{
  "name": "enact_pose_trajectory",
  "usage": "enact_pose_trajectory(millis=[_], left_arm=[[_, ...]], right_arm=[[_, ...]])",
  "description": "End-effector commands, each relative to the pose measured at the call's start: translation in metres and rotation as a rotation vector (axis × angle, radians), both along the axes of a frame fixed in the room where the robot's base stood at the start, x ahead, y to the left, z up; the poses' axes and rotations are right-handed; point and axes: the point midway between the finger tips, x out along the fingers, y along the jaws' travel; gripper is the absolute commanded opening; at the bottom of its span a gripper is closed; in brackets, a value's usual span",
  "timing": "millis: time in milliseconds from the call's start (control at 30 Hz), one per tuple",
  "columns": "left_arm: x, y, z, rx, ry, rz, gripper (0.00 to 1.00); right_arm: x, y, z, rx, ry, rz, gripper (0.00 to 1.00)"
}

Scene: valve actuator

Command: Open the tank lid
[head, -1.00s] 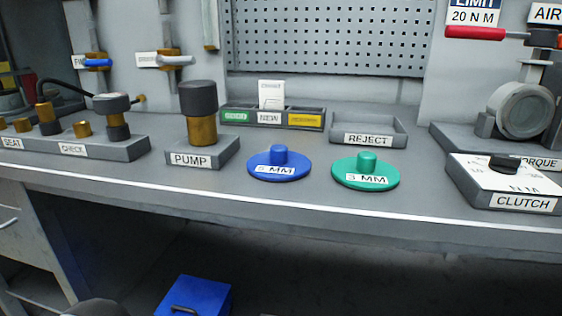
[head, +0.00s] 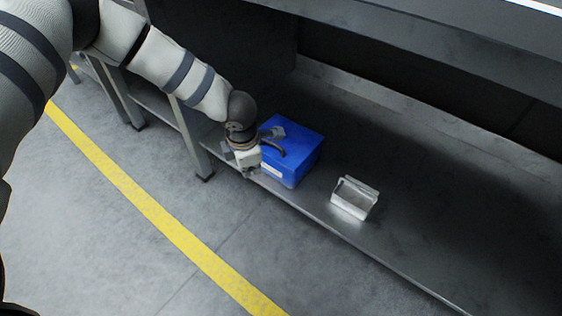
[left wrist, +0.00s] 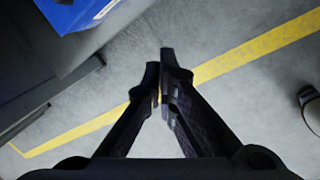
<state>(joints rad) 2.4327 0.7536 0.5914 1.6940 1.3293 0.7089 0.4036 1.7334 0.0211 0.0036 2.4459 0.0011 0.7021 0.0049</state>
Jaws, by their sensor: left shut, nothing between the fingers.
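The blue tank (head: 303,155) sits on the low shelf under the bench. Its blue lid (head: 298,128) looks closed and has a dark handle, partly visible beside my gripper. My left gripper (head: 247,172) is at the tank's near left side and hides part of it; I cannot tell whether they touch. In the left wrist view the fingers (left wrist: 162,70) are shut with nothing between them, pointing over the floor, and a corner of the blue tank (left wrist: 75,12) shows at top left. My right gripper is not in view.
A small silver open-topped holder (head: 355,197) stands on the shelf (head: 400,255) right of the tank. A bench leg (head: 190,140) stands left of the tank, behind my arm. The bench edge overhangs above. The floor with a yellow line (head: 150,207) is clear in front.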

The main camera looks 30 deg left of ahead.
Motion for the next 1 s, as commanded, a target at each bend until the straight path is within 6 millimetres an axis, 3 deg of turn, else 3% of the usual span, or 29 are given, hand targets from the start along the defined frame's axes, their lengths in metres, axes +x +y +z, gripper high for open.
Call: enact_pose_trajectory(millis=[33,100,200,333,700,1000], left_arm=[[0.028,0.016,-0.015,-0.069,-0.040,0.185,0.00],[0.057,0.030,-0.001,-0.165,-0.097,0.386,0.00],[0.078,0.040,0.017,-0.249,-0.139,0.528,0.00],[0.085,0.042,0.014,-0.266,-0.148,0.556,0.00],[0.105,0.040,-0.056,-0.261,-0.144,0.548,0.00],[0.111,0.040,-0.068,-0.263,-0.148,0.546,0.00]], right_arm=[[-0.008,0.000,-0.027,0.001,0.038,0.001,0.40],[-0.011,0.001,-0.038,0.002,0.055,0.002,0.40],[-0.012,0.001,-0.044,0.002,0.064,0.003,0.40],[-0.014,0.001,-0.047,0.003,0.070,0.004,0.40],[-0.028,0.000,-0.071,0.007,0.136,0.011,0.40],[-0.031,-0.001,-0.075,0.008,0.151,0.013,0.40]])
